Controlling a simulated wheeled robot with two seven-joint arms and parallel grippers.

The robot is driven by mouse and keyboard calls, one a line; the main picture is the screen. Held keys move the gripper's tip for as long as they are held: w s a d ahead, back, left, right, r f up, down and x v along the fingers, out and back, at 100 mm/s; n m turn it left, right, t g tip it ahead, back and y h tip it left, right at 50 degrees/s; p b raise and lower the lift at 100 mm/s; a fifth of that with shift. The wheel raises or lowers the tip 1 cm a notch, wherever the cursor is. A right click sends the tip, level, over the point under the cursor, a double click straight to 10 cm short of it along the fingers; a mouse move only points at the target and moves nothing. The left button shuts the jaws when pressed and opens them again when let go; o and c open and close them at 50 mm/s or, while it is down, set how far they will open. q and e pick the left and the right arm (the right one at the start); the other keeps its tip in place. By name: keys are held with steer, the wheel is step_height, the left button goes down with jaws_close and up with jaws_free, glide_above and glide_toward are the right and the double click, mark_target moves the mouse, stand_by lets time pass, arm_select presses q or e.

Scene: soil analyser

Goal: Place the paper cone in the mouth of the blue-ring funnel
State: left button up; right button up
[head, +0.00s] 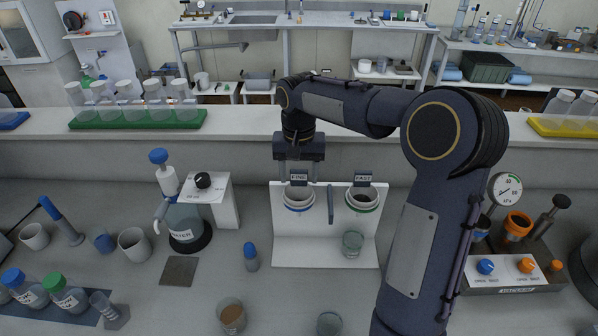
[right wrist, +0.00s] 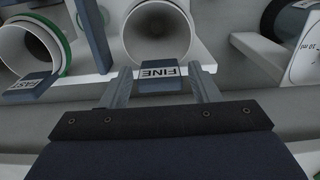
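The blue-ring funnel (head: 299,208) sits in the white stand under the FINE sign (head: 299,178). The right wrist view shows the FINE sign (right wrist: 160,76) and a round white mouth (right wrist: 158,35) beyond it. I cannot tell whether a paper cone lies in that mouth; no separate paper cone is recognisable. My left gripper is out of view.
A green-ring funnel (head: 362,205) under the FAST sign (head: 363,177) stands to the right, with a glass beaker (head: 352,243) below. A water dispenser (head: 187,222) stands left and a vacuum unit (head: 503,272) right. My right arm hides part of the bench.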

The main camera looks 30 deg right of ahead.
steer(key=shift+r, duration=0.2)
step_height(320, 180, up, 12)
steer(key=s+n+t+y, duration=0.1)
steer(key=s+n, duration=0.1)
steer(key=s, duration=0.5)
steer(key=s+a+f+n+t+y, duration=0.1)
steer(key=s+a+f, duration=0.2)
steer(key=s, duration=0.3)
steer(key=s+a+f+n+t+y, duration=0.1)
steer(key=s+a+f+t, duration=0.1)
steer(key=s, duration=0.4)
steer(key=s+a+f+t, duration=0.1)
steer(key=s+a+f, duration=0.3)
steer(key=s+f, duration=0.2)
steer(key=shift+f+n+t+y, duration=0.3)
steer(key=shift+f+n+y, duration=0.05)
steer(key=shift+n+y, duration=0.05)
